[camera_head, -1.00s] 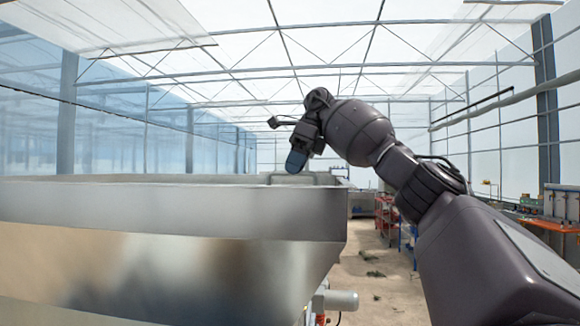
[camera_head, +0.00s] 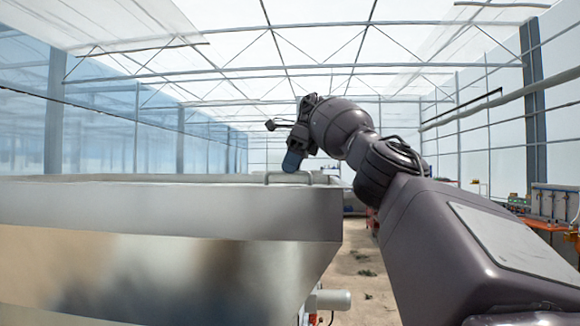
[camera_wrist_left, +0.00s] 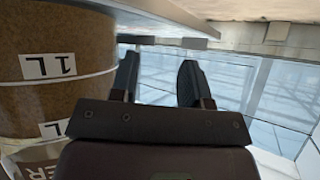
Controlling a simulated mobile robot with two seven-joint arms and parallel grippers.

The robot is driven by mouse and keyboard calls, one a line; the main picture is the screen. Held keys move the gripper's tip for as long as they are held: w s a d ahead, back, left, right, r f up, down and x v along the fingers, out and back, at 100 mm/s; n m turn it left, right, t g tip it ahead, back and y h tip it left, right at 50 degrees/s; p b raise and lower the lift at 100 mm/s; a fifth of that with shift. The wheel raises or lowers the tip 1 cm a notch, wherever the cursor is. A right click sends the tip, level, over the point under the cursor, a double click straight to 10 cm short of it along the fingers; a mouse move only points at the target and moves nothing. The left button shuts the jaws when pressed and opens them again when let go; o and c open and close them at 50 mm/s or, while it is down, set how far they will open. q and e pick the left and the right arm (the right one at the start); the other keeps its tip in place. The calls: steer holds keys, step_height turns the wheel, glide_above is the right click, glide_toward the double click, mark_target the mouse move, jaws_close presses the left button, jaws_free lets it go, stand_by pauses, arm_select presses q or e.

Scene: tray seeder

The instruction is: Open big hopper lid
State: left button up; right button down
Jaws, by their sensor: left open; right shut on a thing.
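The big metal hopper (camera_head: 150,210) fills the left and lower part of the head view. Its top is seen almost edge-on, so the lid shows only as a thin strip and I cannot tell whether it is raised. A bent metal bar handle (camera_head: 318,173) stands at the right end of the top. My right gripper (camera_head: 291,161) points down at this handle and is shut on it; the exact contact is hard to see. My left gripper (camera_wrist_left: 158,78) shows in the left wrist view, open, with nothing between its fingers.
In the left wrist view, a brown-filled container (camera_wrist_left: 65,45) with an upside-down "1L" label stands close left of my left gripper, and a pale panel edge (camera_wrist_left: 165,18) runs overhead. A workbench (camera_head: 545,222) stands far right. The floor beyond the hopper is mostly clear.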

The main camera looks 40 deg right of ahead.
stand_by(0.4)
steer(key=c, duration=1.1)
jaws_free()
steer(key=shift+c, duration=0.2)
steer(key=shift+a, duration=0.1)
